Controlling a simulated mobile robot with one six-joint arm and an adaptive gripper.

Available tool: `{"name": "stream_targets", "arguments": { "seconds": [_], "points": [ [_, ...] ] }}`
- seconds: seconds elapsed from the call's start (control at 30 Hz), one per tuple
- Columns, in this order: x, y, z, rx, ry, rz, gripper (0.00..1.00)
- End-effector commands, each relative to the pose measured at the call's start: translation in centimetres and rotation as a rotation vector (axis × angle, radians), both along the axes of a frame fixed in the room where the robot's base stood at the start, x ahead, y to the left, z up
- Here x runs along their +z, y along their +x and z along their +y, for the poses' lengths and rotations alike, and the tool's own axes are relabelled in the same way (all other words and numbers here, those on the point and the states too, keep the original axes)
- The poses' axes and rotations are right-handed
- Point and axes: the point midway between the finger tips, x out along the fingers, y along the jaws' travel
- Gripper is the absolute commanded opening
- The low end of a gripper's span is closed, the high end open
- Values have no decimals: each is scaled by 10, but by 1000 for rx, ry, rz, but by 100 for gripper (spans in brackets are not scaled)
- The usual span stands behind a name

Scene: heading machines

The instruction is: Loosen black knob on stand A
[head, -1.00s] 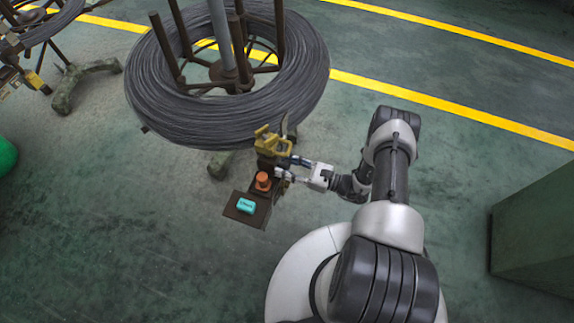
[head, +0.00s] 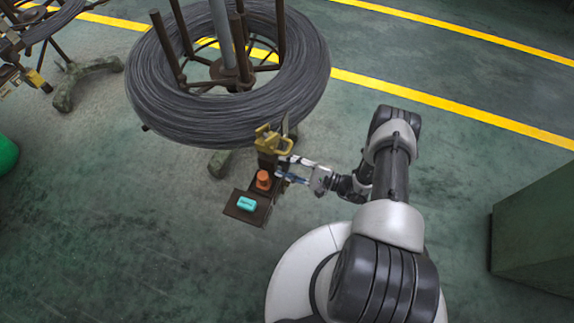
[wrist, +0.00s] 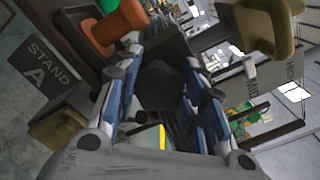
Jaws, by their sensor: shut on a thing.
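Stand A is the frame with the large grey wire coil (head: 150,95); its label plate (wrist: 38,72) reads "STAND A" in the wrist view. The black knob (wrist: 161,84) is a dark round shape between the blue and grey fingers of my gripper (wrist: 160,68). The fingers are shut on it from both sides. In the head view my gripper (head: 284,170) reaches in from the right, low on the stand by the yellow bracket (head: 272,141). The knob is hidden there.
An orange-red part (head: 263,180) is close to the fingers; it also shows in the wrist view (wrist: 118,27). A teal item (head: 246,204) lies on a dark tray (head: 262,215). A green cabinet (head: 535,228) stands right. The floor at front left is clear.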

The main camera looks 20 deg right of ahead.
Motion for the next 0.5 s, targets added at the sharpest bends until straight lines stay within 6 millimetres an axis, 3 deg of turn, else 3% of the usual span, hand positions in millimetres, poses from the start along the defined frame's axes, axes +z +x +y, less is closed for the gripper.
{"name": "stream_targets", "arguments": {
  "seconds": [0.5],
  "points": [
    [-1, 0, 0, -1, -37, -50, 13]
  ]
}}
